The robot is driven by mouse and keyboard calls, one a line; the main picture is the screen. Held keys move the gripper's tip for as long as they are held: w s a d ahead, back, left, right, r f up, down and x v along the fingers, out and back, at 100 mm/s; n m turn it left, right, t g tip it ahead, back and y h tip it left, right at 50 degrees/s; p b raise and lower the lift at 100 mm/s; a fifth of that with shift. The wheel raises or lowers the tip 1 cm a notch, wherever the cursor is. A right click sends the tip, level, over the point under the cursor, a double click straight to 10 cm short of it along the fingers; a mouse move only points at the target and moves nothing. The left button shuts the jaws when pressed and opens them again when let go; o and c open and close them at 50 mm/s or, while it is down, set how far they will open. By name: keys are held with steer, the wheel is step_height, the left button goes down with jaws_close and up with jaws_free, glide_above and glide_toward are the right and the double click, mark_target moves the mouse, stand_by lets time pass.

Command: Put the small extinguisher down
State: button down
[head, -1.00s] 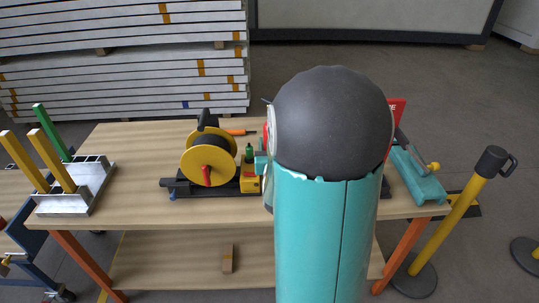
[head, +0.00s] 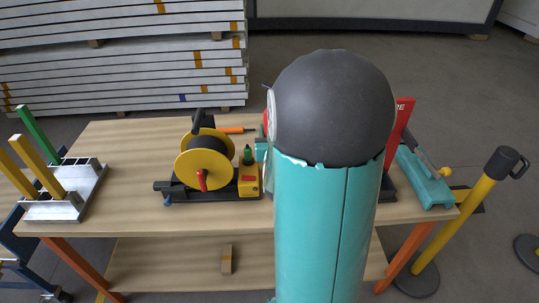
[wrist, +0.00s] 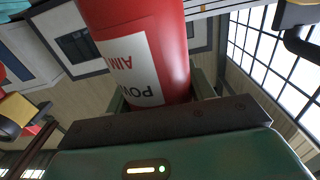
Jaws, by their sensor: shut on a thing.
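The small extinguisher (wrist: 140,50) is a red cylinder with a white label that fills the upper middle of the wrist view. My gripper (wrist: 163,95) is shut on it, with a dark finger on each side of the red body. In the head view my own arm covers the middle of the picture, hiding the gripper and most or all of the extinguisher. I cannot tell whether its base touches anything.
A wooden workbench (head: 130,150) holds a yellow cable reel (head: 203,160), a metal block with coloured bars (head: 75,190), a red sign (head: 399,130) and a teal tool (head: 428,180). A yellow post (head: 460,225) stands at right. Bare bench top shows left of the reel.

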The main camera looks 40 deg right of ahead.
steer(key=w+d+f, duration=0.9)
steer(key=d+f, duration=0.2)
steer(key=f, duration=0.2)
stand_by(0.4)
steer(key=shift+w+d+f, duration=0.1)
steer(key=shift+f, duration=0.05)
steer(key=c, duration=0.5)
jaws_free()
steer(key=shift+f, duration=0.15)
